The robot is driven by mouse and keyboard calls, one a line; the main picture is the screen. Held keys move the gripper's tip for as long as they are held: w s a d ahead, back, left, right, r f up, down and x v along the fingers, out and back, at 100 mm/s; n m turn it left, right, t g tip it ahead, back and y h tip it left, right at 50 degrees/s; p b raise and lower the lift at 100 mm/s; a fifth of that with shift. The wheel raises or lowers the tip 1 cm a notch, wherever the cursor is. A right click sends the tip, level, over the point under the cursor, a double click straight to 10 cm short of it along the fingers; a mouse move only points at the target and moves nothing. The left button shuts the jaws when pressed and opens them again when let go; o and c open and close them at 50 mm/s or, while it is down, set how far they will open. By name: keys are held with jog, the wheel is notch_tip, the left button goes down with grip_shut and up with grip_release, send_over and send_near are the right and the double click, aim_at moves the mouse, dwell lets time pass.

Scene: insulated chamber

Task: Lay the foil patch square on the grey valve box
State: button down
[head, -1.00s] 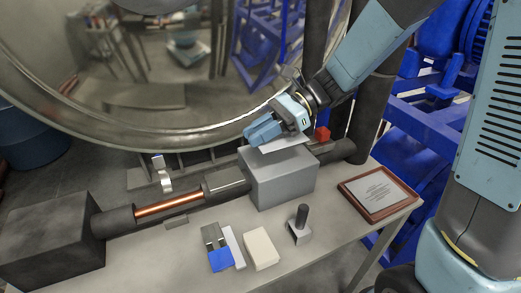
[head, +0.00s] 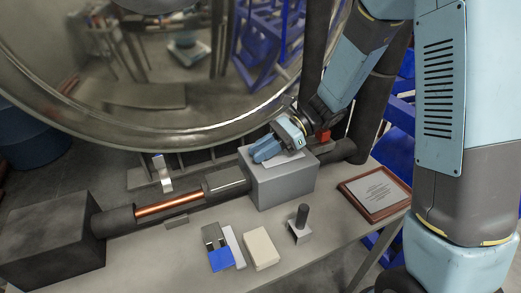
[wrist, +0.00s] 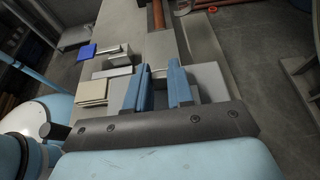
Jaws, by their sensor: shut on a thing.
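The grey valve box (head: 282,188) stands on the bench, right of the middle in the head view. My gripper (head: 264,152) is over the box's top, its blue fingers shut on the pale foil patch (head: 291,158). The patch lies flat or nearly flat at the top face; I cannot tell whether it touches. Its far part is hidden by the fingers. In the wrist view my gripper (wrist: 159,77) shows both blue fingers, with the box (wrist: 208,78) beneath and around them.
A dark pipe with a copper section (head: 168,204) runs left from the box. A red block (head: 322,136) is just behind it. In front are a cream block (head: 261,249), a blue-ended piece (head: 220,258) and a handled block (head: 301,225). A framed plaque (head: 374,193) lies right.

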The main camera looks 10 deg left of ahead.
aim_at(287, 153)
jog(key=c, duration=1)
grip_release()
jog(key=shift+f, duration=0.1)
jog(key=shift+v, duration=3.75)
jog(key=shift+s+d+r+n, duration=0.25)
jog(key=shift+d+r+n, duration=0.1)
jog(key=shift+r, duration=0.1)
jog(key=shift+s+d+r+n+t+h, duration=2)
jog(key=shift+s+d+r, duration=0.4)
jog(key=shift+d, duration=1.55)
jog(key=shift+s+d+r+n+t+h, duration=1.75)
jog(key=shift+s+d+r+t, duration=0.65)
jog(key=shift+d, duration=1.55)
jog(key=shift+s+d+r+n+t+h, duration=2.05)
jog(key=shift+d+r, duration=0.55)
jog(key=shift+d, duration=1.35)
jog(key=shift+s+m, duration=0.15)
jog(key=shift+m, duration=0.1)
